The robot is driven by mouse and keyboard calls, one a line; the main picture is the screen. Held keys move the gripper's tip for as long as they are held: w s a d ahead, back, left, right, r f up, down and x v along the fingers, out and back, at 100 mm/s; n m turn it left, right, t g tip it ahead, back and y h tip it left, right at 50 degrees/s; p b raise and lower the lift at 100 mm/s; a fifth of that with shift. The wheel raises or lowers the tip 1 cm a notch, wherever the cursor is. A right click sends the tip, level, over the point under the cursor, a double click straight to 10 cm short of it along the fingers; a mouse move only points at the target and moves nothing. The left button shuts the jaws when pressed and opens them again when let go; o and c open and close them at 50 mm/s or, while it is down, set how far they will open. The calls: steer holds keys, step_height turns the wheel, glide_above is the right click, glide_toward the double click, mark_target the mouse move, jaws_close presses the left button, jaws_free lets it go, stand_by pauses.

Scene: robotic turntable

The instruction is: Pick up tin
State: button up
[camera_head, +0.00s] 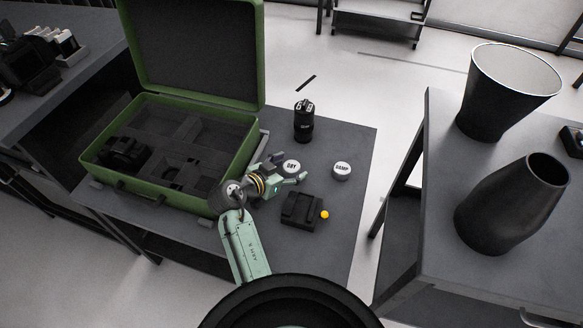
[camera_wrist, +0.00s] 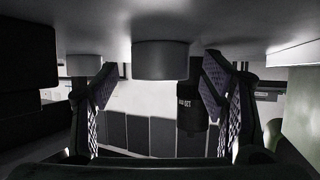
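Two small round tins with white lids stand on the dark table. The tin marked DRY (camera_head: 291,166) is at my gripper's fingertips, and the tin marked DAMP (camera_head: 342,169) is to its right. My gripper (camera_head: 288,170) is open, low over the table and pointing right. The wrist view appears upside down, with the tabletop above. There a grey tin, seemingly DRY (camera_wrist: 160,60), is ahead between the two spread fingers of my gripper (camera_wrist: 155,98), with gaps on both sides. A smaller tin, seemingly DAMP (camera_wrist: 84,66), shows farther off at left.
A black lens-like cylinder (camera_head: 303,122) stands behind the tins and shows in the wrist view (camera_wrist: 192,110). A black block (camera_head: 302,210) and a yellow ball (camera_head: 324,214) lie in front. An open green case (camera_head: 239,128) is left. Dark vases (camera_head: 512,205) stand on the right table.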

steer(key=c, duration=1.2)
steer(key=shift+c, duration=0.2)
